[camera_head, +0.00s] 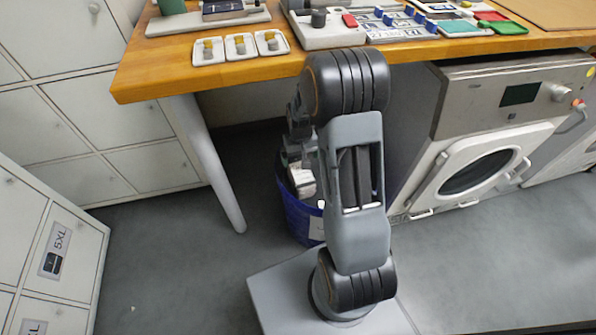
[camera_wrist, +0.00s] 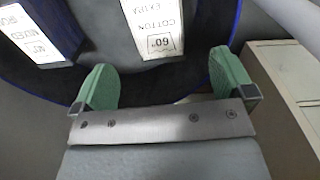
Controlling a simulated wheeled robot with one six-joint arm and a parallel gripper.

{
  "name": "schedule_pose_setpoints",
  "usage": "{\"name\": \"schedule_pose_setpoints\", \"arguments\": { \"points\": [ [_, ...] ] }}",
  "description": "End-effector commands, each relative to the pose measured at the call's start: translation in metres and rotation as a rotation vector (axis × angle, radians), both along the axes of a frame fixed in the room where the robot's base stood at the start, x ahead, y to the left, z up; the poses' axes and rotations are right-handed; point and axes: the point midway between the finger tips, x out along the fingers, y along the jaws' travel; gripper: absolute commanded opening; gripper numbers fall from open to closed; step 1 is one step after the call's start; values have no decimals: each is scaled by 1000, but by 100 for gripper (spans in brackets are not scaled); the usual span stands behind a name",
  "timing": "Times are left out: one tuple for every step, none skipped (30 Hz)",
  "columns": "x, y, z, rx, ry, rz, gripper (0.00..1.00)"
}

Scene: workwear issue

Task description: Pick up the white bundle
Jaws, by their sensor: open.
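A pale, whitish thing (camera_head: 302,178), perhaps the white bundle, shows inside the blue bin (camera_head: 292,215) under the table, partly hidden by my arm. In the wrist view, a white piece (camera_wrist: 152,28) printed "COTTON EXTRA 60°" lies against the dark inside of the bin; I cannot tell if it is the bundle or a label on it. A dark blue thing with a white label (camera_wrist: 38,35) lies to its left. My gripper (camera_wrist: 162,80) is open and empty, its green fingertips apart, with the white piece beyond the gap between them.
The wooden table edge (camera_head: 220,77) overhangs the bin, and a table leg (camera_head: 215,165) stands left of it. A washing machine (camera_head: 490,135) stands to the right. Lockers (camera_head: 75,110) line the left. The table holds small trays (camera_head: 240,46) and panels. Grey floor is free left and right.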

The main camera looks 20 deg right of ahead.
Motion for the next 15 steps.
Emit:
{"name": "schedule_pose_setpoints", "arguments": {
  "points": [
    [-1, -1, -10, 0, 4, -3, 100],
    [-1, -2, -16, 2, 6, -5, 100],
    [-2, -3, -24, 2, 5, -7, 100],
    [-2, -4, -29, 2, 5, -10, 100],
    [-2, -5, -35, 2, 6, -12, 100],
    [-2, -7, -43, 2, 5, -15, 100],
    [-2, -7, -47, 0, 4, -17, 100],
    [-3, -8, -53, 2, 5, -19, 100],
    [-3, -9, -59, 2, 5, -20, 100],
    [-3, -9, -63, 0, 4, -21, 100],
    [-2, -10, -66, 0, 3, -21, 100],
    [-2, -10, -71, 0, 3, -21, 100],
    [-2, -10, -74, 0, 4, -21, 100],
    [-2, -10, -76, 0, 3, -21, 100],
    [-2, -9, -78, 0, 2, -21, 100]
  ]
}}
